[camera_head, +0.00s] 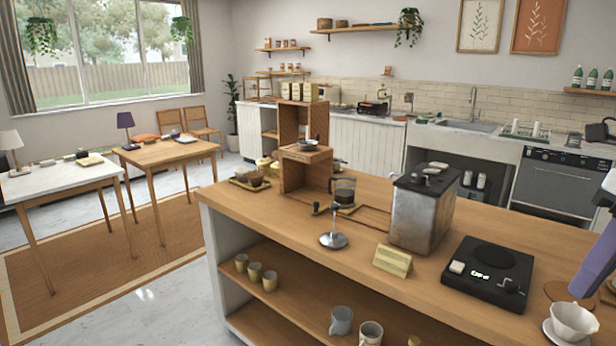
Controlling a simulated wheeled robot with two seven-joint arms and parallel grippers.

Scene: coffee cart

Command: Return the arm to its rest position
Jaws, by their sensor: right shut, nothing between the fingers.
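My right gripper (584,286) comes in at the right edge as a purple-grey part that slants down to the left. Only part of it shows, and the rest of the arm is cut off by the frame. It is shut and empty. In the picture its lower end is just above the white cup (573,321) on a saucer at the front right of the wooden counter (365,262). I cannot tell the exact gap between them. My left gripper does not show.
On the counter are a black scale (488,274), a metal canister (423,212), a small card holder (392,261), a tamper (333,239) and a wooden shelf unit (291,174). Several cups stand on the shelf below. The floor at left (160,305) is clear.

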